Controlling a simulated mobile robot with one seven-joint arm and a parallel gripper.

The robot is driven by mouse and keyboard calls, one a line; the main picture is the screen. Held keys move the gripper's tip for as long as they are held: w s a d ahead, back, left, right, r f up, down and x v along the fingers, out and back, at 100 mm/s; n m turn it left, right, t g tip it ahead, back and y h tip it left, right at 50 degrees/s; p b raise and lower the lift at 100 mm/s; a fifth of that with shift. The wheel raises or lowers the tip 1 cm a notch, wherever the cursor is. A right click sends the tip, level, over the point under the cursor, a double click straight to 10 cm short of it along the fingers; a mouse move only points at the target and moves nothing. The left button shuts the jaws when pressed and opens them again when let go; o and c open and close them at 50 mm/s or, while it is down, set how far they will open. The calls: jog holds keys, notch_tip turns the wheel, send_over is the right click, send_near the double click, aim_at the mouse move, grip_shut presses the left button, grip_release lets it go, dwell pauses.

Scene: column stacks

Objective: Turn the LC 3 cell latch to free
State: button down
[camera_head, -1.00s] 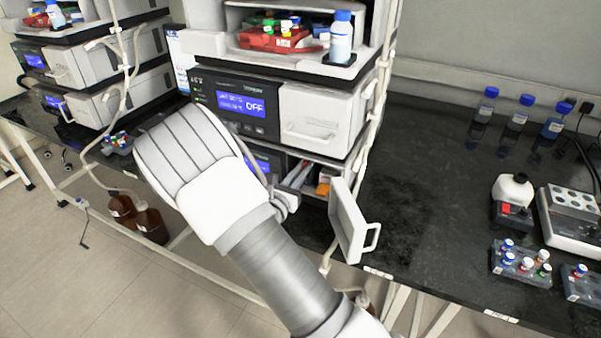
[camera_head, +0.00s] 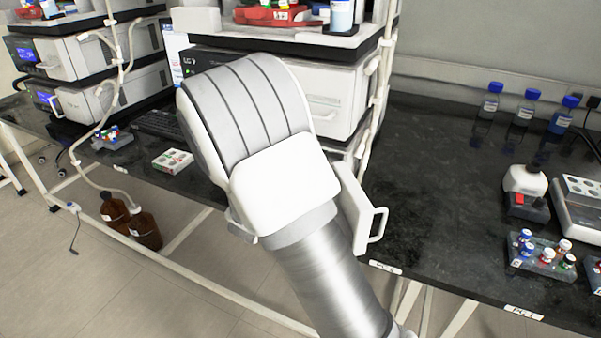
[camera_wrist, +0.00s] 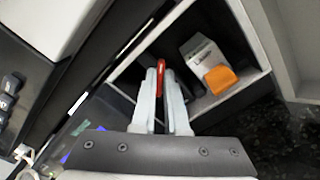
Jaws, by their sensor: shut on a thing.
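In the wrist view a narrow red lever (camera_wrist: 160,66), which looks like the cell latch, stands between the tips of my gripper (camera_wrist: 161,80). Whether the lever is at locked or free cannot be read. In the head view my arm hides the gripper, the lever and most of the compartment.
The white compartment door (camera_head: 360,212) stands open right of my arm. A white box (camera_wrist: 203,52) and an orange item (camera_wrist: 220,79) lie inside the compartment. Bottles (camera_head: 525,110) and a vial rack (camera_head: 542,255) stand on the right bench. Brown bottles (camera_head: 143,229) stand below left.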

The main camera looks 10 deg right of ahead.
jog(key=shift+f+m+b, duration=0.2)
jog(key=shift+m+b, duration=3.35)
jog(key=shift+m, duration=0.75)
jog(key=c, duration=0.9)
grip_release()
jog(key=shift+c, duration=0.2)
jog(key=p+v, duration=0.3)
jog(key=v, duration=1.4)
jog(key=shift+s, duration=0.2)
jog(key=shift+a, duration=0.15)
